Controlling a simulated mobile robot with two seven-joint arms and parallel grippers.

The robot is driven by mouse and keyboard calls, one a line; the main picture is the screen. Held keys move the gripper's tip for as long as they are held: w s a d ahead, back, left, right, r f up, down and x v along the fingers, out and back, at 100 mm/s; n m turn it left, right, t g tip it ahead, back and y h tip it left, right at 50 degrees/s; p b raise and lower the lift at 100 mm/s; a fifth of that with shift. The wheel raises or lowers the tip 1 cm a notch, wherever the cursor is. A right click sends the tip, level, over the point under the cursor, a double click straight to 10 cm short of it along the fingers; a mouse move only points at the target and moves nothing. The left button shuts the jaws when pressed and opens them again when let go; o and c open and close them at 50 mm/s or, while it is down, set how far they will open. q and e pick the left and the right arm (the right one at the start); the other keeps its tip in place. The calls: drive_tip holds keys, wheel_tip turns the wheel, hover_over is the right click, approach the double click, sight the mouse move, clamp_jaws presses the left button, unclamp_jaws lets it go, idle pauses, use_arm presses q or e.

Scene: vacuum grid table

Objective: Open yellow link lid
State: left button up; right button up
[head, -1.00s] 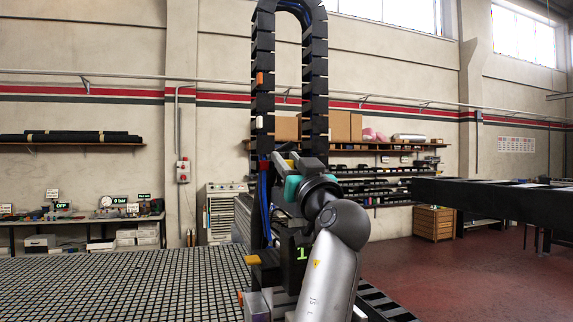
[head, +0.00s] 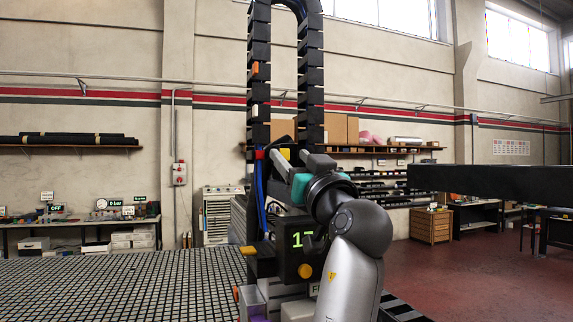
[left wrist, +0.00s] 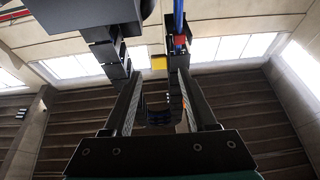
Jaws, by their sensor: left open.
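The black cable chain (head: 259,40) rises in an arch in the middle of the head view. A small yellow lid (head: 284,154) shows between the fingertips of my left gripper (head: 293,157) in that view. In the left wrist view the yellow lid (left wrist: 159,62) sits beyond the open fingers, roughly centred between their tips, beside a blue hose. My left gripper (left wrist: 160,75) is open with nothing between the fingers. I cannot tell how far the tips are from the lid. The lid looks shut, but its edges are too small to be sure. My right gripper is out of view.
An orange piece (head: 259,71) and a white piece (head: 254,110) sit on the chain's left run. The black and orange machine head (head: 300,258) stands just below my gripper. The grid table (head: 110,285) lies left. A dark beam (head: 485,181) spans the right.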

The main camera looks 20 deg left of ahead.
use_arm(q)
drive_tip(key=b+v, duration=0.4)
drive_tip(key=v, duration=0.6)
drive_tip(key=shift+s+b, duration=0.15)
drive_tip(key=shift+b, duration=0.15)
drive_tip(key=shift+d+f, duration=0.1)
drive_tip(key=shift+d, duration=0.05)
